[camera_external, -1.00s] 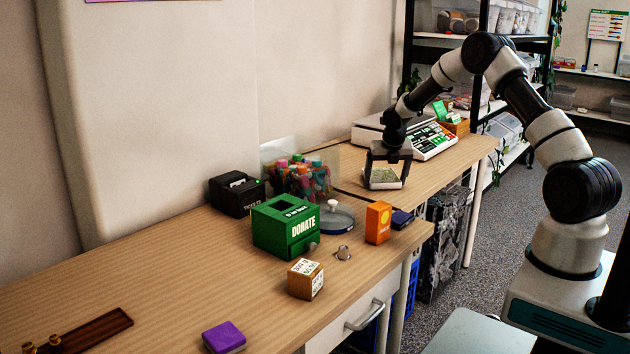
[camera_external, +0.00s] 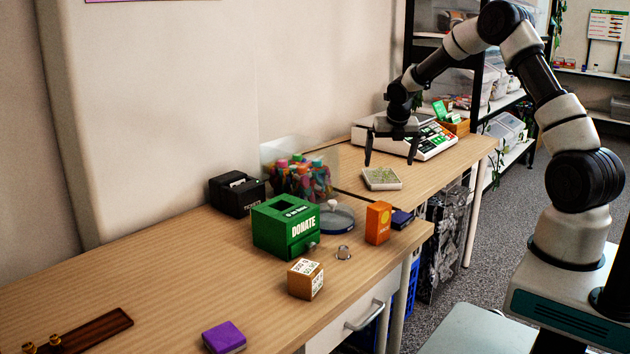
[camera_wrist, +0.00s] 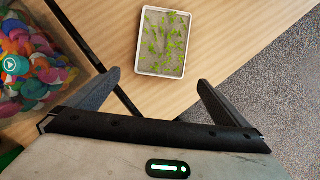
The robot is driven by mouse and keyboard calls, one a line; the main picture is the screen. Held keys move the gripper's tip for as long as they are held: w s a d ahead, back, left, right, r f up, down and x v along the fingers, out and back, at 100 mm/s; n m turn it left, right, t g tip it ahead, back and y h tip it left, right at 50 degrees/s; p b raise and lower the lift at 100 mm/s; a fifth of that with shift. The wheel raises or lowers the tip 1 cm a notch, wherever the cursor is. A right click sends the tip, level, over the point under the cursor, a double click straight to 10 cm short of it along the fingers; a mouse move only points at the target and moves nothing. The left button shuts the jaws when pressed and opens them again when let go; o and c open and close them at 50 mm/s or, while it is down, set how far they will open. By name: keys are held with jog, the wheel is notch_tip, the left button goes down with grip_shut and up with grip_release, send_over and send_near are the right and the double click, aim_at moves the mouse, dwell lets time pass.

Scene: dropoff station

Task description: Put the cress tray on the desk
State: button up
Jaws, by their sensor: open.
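The cress tray (camera_external: 382,178), a small white tray with green sprouts, lies flat on the wooden desk (camera_external: 440,176) at the back, in front of the white scale. It also shows whole in the wrist view (camera_wrist: 163,42), near the top middle. My gripper (camera_external: 390,163) is open and empty above the tray, clear of it. In the wrist view its two fingers (camera_wrist: 160,82) are spread wide, with the tray beyond them and nothing between them.
A green donation box (camera_external: 286,226), an orange box (camera_external: 378,222) and a lidded dish (camera_external: 335,216) stand on the nearer table. A dark gap separates the two tabletops.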

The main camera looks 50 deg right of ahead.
jog(key=v, duration=0.3)
